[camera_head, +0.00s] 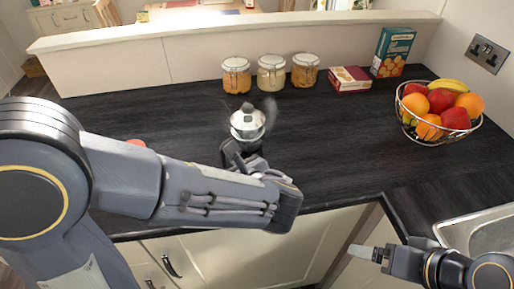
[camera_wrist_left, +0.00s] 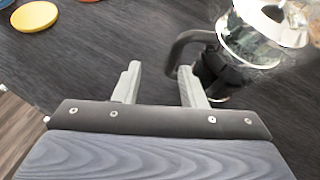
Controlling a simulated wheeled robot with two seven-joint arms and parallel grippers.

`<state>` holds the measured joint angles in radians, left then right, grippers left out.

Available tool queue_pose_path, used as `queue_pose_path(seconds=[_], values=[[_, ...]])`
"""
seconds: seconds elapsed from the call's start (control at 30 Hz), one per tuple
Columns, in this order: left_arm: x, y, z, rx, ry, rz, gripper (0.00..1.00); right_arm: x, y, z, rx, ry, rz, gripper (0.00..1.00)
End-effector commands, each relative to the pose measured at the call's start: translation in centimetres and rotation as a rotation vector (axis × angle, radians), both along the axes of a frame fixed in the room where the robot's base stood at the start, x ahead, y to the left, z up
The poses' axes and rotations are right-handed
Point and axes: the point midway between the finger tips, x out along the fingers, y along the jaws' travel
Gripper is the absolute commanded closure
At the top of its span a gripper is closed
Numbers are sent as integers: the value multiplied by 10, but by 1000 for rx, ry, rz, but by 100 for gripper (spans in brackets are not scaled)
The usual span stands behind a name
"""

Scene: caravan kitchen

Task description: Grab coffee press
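The coffee press (camera_head: 247,122), with a shiny lid and clear body, stands upright on the dark counter near its front edge. In the left wrist view the coffee press (camera_wrist_left: 258,42) is at the upper right, its black handle pointing left. My left gripper (camera_head: 240,158) is at the near side of the press, partly hiding its lower part. In the wrist view its two fingers (camera_wrist_left: 160,80) are apart, with the handle's end close to the right fingertip; I cannot tell whether they touch. My right gripper (camera_head: 366,252) is low at the right, in front of the cabinets, away from the press.
Several glass jars (camera_head: 271,75), a red box (camera_head: 349,80) and a green carton (camera_head: 392,52) stand along the back. A wire fruit bowl (camera_head: 438,138) is at the right, near the sink (camera_head: 480,232). A yellow disc (camera_wrist_left: 36,16) lies left. The counter's middle right is clear.

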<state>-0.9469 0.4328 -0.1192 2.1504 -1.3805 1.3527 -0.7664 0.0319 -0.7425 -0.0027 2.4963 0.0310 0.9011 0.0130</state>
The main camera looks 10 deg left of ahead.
Motion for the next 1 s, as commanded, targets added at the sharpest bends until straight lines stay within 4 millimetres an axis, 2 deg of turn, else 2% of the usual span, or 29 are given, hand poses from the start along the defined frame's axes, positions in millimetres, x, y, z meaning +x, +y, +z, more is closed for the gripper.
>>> queue_pose_path(seconds=[0.03,0.1,0.47,0.7,1.0], values=[[4,-13,3,56,-14,-51,62,0,0,0,0,0,0,7],[7,-23,6,103,-27,-94,62,0,0,0,0,0,0,7],[32,1,-9,97,-25,-85,62,0,0,0,0,0,0,7],[56,22,-24,96,-24,-83,62,0,0,2,0,0,0,7],[62,25,-27,93,-25,-86,62,0,0,2,0,0,0,7]])
